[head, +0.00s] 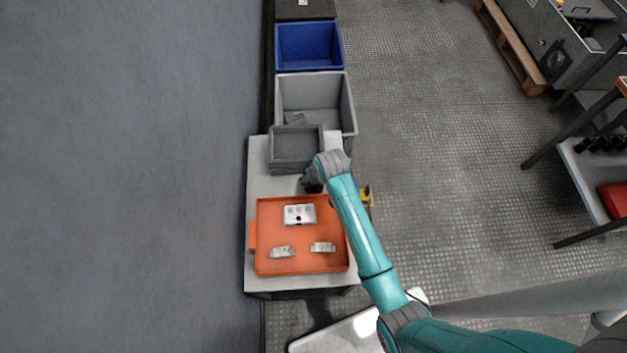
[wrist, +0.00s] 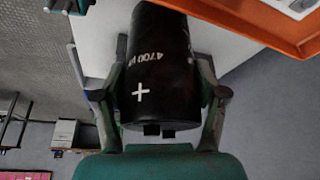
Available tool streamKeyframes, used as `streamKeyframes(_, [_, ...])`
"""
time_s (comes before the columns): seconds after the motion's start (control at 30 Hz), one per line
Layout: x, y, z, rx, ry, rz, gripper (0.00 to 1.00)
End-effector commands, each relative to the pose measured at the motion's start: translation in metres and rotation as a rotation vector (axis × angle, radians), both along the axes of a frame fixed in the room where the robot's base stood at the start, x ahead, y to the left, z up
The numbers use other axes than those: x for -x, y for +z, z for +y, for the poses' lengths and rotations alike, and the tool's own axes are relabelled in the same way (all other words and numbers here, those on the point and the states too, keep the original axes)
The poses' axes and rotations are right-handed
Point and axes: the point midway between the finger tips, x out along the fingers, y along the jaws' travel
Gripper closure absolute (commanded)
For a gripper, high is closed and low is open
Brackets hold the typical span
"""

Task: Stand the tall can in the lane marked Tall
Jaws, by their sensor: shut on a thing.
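The tall can is a black cylinder (wrist: 160,60) with white "4700" lettering, a plus mark and two dark terminals on its near end. It fills the middle of the wrist view. My gripper (wrist: 158,95) is shut on it, one finger on each side. In the head view my gripper (head: 311,184) is above the white table, just beyond the orange tray (head: 262,226); the can is hardly distinguishable there. The tray holds a white block (head: 299,215) with a dark spot and two small pale pieces, left (head: 282,252) and right (head: 323,247). No lane marking reads as Tall.
A small grey bin (head: 295,168) stands at the table's far end, close to my gripper. A larger grey bin (head: 340,103) and a blue bin (head: 309,46) lie beyond. A yellow object (head: 367,195) shows right of my arm. The tray's orange edge also appears in the wrist view (wrist: 250,32).

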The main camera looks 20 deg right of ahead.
Motion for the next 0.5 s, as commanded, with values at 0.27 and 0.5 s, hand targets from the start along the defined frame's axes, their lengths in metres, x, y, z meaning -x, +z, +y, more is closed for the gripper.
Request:
streamKeyframes(0.27, [0.0,-0.029,0.0,0.0,0.0,0.0,0.98])
streamKeyframes(0.5, [-0.001,-0.035,0.0,0.0,0.0,-0.003,0.98])
